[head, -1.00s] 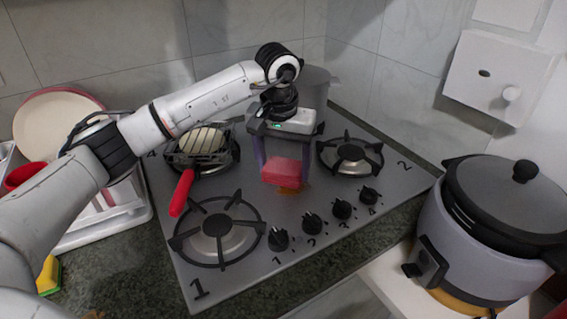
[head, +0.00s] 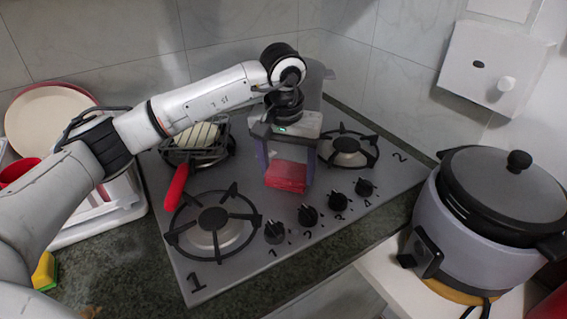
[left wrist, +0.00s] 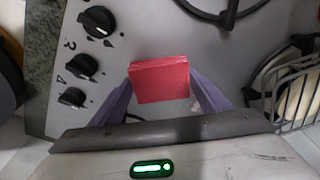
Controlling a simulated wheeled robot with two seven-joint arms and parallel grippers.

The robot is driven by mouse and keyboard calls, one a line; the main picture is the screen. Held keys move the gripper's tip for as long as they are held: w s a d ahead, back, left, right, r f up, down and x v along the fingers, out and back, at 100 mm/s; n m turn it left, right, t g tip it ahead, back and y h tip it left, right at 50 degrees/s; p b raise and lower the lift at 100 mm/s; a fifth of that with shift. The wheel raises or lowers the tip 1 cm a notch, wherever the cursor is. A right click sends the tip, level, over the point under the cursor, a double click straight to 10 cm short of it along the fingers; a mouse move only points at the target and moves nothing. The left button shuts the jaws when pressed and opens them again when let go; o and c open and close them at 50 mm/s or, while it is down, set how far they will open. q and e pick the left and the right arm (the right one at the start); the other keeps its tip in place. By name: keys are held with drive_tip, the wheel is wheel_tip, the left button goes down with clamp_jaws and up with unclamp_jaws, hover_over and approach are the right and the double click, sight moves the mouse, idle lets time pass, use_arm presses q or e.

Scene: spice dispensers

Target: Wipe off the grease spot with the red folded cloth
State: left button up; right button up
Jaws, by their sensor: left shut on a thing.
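The red folded cloth (head: 286,177) is between the two purple fingers of my left gripper (head: 286,163), over the middle of the grey stove top (head: 240,265), behind the row of knobs. My left gripper is shut on it and points down. In the left wrist view the cloth (left wrist: 160,80) shows as a flat red block gripped from both sides. I cannot make out the grease spot now; the cloth may cover it. Whether the cloth touches the stove is hard to tell. My right gripper is not in view.
Burners flank the cloth; a red-handled wire grill (head: 200,142) stands on the back left one. Black knobs (head: 308,215) line the front. A pot is partly hidden behind my gripper. A slow cooker (head: 470,225) stands right, a dish rack (head: 100,225) left.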

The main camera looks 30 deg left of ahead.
sight(278, 161)
use_arm(q)
drive_tip(key=shift+s+d+f, duration=0.1)
drive_tip(key=shift+s+d, duration=0.35)
drive_tip(key=shift+d, duration=0.3)
drive_tip(key=shift+s+d+f, duration=0.1)
drive_tip(key=shift+s+d, duration=0.3)
drive_tip(key=shift+d, duration=0.3)
drive_tip(key=shift+b, duration=0.35)
drive_tip(key=shift+w+a, duration=0.45)
drive_tip(key=shift+a, duration=0.35)
drive_tip(key=shift+w+a, duration=0.4)
drive_tip(key=shift+a, duration=0.35)
drive_tip(key=shift+w+a+r, duration=0.1)
drive_tip(key=shift+w+a, duration=0.35)
drive_tip(key=shift+a, duration=0.3)
drive_tip(key=shift+w+a, duration=0.45)
drive_tip(key=shift+a, duration=0.3)
drive_tip(key=shift+r+p, duration=2.05)
drive_tip(key=shift+r, duration=1)
